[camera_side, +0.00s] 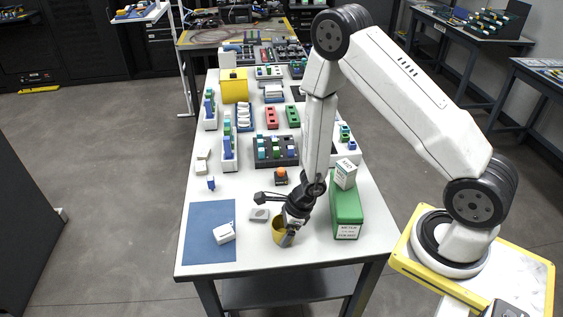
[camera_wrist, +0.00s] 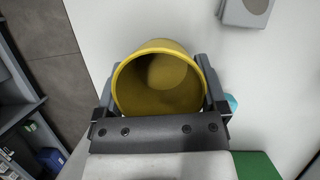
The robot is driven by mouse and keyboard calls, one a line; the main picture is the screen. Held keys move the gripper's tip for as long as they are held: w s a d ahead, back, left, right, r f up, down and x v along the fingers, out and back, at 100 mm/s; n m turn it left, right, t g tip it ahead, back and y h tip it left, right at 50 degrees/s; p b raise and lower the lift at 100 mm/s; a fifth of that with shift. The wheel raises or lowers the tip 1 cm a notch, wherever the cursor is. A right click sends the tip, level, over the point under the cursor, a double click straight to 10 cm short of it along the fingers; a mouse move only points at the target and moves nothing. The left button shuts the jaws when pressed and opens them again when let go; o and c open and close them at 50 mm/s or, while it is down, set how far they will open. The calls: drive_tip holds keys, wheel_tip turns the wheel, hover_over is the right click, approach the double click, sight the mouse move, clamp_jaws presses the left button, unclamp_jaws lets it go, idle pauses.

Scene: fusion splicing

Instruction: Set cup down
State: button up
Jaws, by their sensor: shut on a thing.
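The yellow cup (camera_side: 279,233) is at the near end of the white table, just right of the blue mat. In the wrist view the cup (camera_wrist: 158,92) shows its open mouth towards the camera, and its inside looks empty. My gripper (camera_side: 289,226) comes down over it from above. In the wrist view my gripper (camera_wrist: 160,78) has one finger on each side of the cup and is shut on it. The cup's underside is hidden, so I cannot tell whether it touches the table.
A blue mat (camera_side: 208,219) with a small white block (camera_side: 224,233) lies to the left. A small grey piece (camera_side: 260,214) lies close behind the cup. A green box (camera_side: 346,212) with a white carton (camera_side: 345,174) on top stands to the right. An orange-topped button (camera_side: 281,174) sits further back.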

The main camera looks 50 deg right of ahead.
wheel_tip(320, 180, up, 10)
idle(0.9)
drive_tip(key=shift+w, duration=0.15)
idle(0.6)
drive_tip(key=w+d+r, duration=0.3)
drive_tip(key=w+d, duration=0.2)
drive_tip(key=w, duration=0.3)
drive_tip(key=shift+w, duration=0.15)
drive_tip(key=shift+w, duration=0.15)
idle(0.3)
